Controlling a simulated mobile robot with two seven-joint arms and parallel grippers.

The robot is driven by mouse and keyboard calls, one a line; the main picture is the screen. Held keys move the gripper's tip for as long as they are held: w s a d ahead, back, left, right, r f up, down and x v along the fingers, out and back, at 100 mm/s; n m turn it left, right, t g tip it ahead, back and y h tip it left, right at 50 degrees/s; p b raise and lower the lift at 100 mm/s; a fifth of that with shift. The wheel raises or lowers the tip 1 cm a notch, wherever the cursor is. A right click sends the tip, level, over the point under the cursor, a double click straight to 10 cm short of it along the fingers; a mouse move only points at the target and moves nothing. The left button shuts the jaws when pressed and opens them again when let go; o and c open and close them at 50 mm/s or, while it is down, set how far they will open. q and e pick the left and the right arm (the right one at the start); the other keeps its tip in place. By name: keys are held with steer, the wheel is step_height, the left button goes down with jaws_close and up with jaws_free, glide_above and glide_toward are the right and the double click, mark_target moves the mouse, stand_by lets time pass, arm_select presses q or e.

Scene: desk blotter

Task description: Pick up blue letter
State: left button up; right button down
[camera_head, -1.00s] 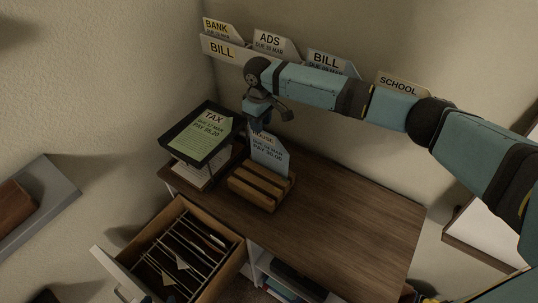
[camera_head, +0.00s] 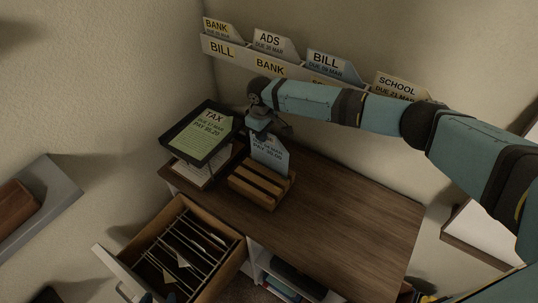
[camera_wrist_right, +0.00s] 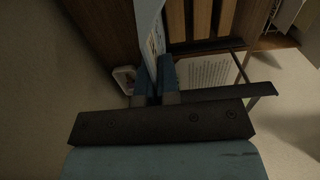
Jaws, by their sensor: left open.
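The blue letter (camera_head: 269,155) stands upright in the wooden slotted holder (camera_head: 262,187) on the desk. My right gripper (camera_head: 260,134) is at the letter's top left edge. In the right wrist view the letter (camera_wrist_right: 149,26) runs in between the close-set fingers of this gripper (camera_wrist_right: 155,77), which look shut on it. The fingers and arm hide part of its top and printing. Only a small part of my left gripper (camera_head: 146,298) shows at the bottom edge, by the open drawer, away from the letter; its fingers are barely seen.
A black tray with the green TAX letter (camera_head: 204,132) stands left of the holder. A wall rack (camera_head: 240,55) above holds several letters. An open drawer (camera_head: 172,252) with dividers juts out at the front left. The desk's right side (camera_head: 350,205) is clear.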

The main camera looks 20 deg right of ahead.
stand_by(0.3)
step_height(320, 180, up, 20)
steer(key=b, duration=0.1)
stand_by(0.5)
stand_by(1.2)
